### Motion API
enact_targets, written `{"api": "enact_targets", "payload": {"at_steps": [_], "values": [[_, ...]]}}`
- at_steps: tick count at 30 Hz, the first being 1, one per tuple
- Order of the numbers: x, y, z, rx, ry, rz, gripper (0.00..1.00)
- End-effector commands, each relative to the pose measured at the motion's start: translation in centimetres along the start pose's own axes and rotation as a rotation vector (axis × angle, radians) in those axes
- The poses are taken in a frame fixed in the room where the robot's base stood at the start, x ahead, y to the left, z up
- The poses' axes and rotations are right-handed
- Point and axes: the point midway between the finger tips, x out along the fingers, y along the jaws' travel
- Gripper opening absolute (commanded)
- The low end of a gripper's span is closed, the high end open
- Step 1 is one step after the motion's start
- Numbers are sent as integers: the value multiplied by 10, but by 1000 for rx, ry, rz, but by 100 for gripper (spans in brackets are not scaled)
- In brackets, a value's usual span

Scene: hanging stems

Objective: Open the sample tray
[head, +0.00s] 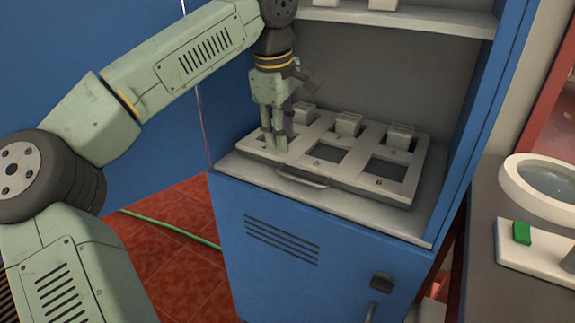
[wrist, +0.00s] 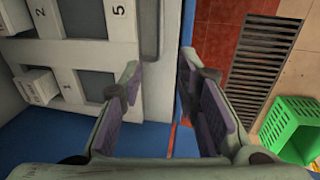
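The sample tray (head: 345,180) is a pale grey frame with numbered square openings, lying flat on the blue cabinet's ledge. A bar handle (head: 303,178) sticks out from its front edge; a grey bar that looks like this handle (wrist: 150,30) shows in the wrist view. White blocks (head: 348,124) sit in the back openings; front openings 5 and 6 look empty. My gripper (head: 275,147) points down over the tray's front left corner. In the wrist view its two fingers (wrist: 161,70) are apart with nothing between them. I cannot tell whether they touch the tray.
The cabinet side wall (head: 490,105) bounds the tray on the right, and a shelf (head: 400,20) is above. A counter on the right holds a round white dish (head: 545,182) and a green block (head: 521,232). A green crate (wrist: 292,130) stands on the floor.

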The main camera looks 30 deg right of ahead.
Motion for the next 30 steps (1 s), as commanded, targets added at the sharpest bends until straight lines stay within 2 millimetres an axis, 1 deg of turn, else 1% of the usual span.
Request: {"api": "enact_targets", "payload": {"at_steps": [9, 15, 21, 28, 30], "values": [[59, 0, 2, 0, -6, 1, 30], [87, 0, 2, 0, -7, 1, 30], [97, 0, 2, 0, -6, 4, 30], [98, 0, 2, 0, -6, 4, 30], [98, 0, 2, 0, -6, 4, 25]]}}
